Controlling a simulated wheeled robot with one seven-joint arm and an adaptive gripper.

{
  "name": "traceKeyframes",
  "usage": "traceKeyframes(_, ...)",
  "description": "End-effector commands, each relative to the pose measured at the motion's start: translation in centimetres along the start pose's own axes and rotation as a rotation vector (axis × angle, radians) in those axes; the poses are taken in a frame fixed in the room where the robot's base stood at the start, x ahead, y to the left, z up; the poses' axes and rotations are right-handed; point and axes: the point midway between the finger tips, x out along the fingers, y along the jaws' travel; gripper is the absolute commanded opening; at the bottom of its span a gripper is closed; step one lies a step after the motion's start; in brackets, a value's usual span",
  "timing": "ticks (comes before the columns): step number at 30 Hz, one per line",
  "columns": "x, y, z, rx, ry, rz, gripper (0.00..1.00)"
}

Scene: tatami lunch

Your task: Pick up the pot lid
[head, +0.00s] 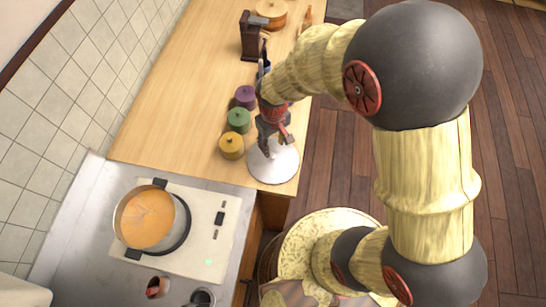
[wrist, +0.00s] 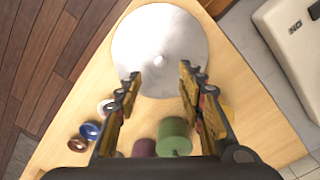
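The pot lid (head: 273,168) is a round silver disc lying flat on the wooden counter near its front corner. In the wrist view the lid (wrist: 150,30) is ahead of the fingers, with its small pale knob (wrist: 158,61) nearly centred between them. My gripper (head: 271,146) is above the lid, pointing down; in the wrist view my gripper (wrist: 158,75) is open, with nothing between its fingers. I cannot tell the exact height of the fingertips over the knob. An uncovered pot (head: 119,220) of orange soup stands on the hob.
Yellow (head: 231,147), green (head: 238,121) and purple (head: 245,97) canisters stand close left of my gripper. A dark grinder (head: 251,40) stands farther back. In the wrist view a blue cup (wrist: 90,130) is at lower left. The counter (head: 180,105) left of the canisters is clear.

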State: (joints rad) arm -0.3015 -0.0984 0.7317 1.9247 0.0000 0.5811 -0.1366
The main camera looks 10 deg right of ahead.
Motion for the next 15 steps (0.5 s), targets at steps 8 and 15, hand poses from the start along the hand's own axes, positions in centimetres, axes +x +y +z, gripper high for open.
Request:
traceKeyframes(8, 2.9, -0.1, 0.1, -0.002, -0.005, -0.001, 0.39)
traceKeyframes(15, 5.2, 0.0, 0.0, -0.002, -0.005, -0.001, 0.39)
